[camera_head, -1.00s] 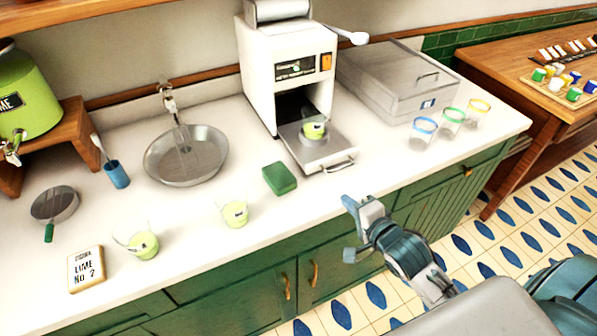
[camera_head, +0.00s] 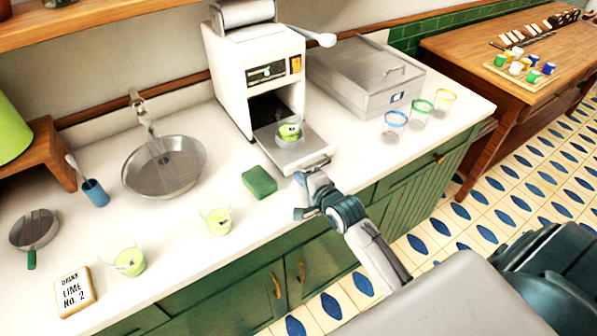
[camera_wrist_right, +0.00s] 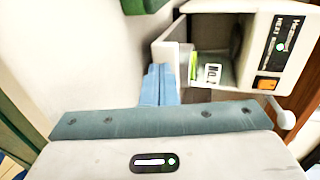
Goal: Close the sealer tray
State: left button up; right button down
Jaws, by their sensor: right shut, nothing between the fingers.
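The white sealer (camera_head: 252,75) stands against the wall at the back of the counter. Its metal tray (camera_head: 312,153) is pulled out at the front, with a bar handle along its front edge. A cup of green liquid (camera_head: 290,130) sits in the tray. My right gripper (camera_head: 302,178) is at the tray's front by the handle, its fingers shut and empty. In the right wrist view the shut blue fingers (camera_wrist_right: 160,85) point at the tray's front (camera_wrist_right: 165,55); I cannot tell whether they touch. My left gripper is not in view.
A green sponge (camera_head: 259,181) lies left of the tray. A cup of lime liquid (camera_head: 217,220) stands near the counter's front edge. A metal box (camera_head: 365,80) and several colour-rimmed glasses (camera_head: 396,122) stand to the right. A basin (camera_head: 165,168) is on the left.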

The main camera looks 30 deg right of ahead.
aim_at(268, 144)
jog(key=shift+w+a, duration=0.1)
jog(key=shift+w, duration=0.55)
jog(key=shift+w, duration=0.25)
jog(key=w, duration=0.5)
jog(key=w+a+b, duration=0.1)
jog(key=w, duration=1)
jog(key=shift+w+a+b, duration=0.15)
jog(key=shift+w+b, duration=0.15)
jog(key=shift+w, duration=0.1)
jog(key=shift+r, duration=0.25)
jog(key=shift+r, duration=0.1)
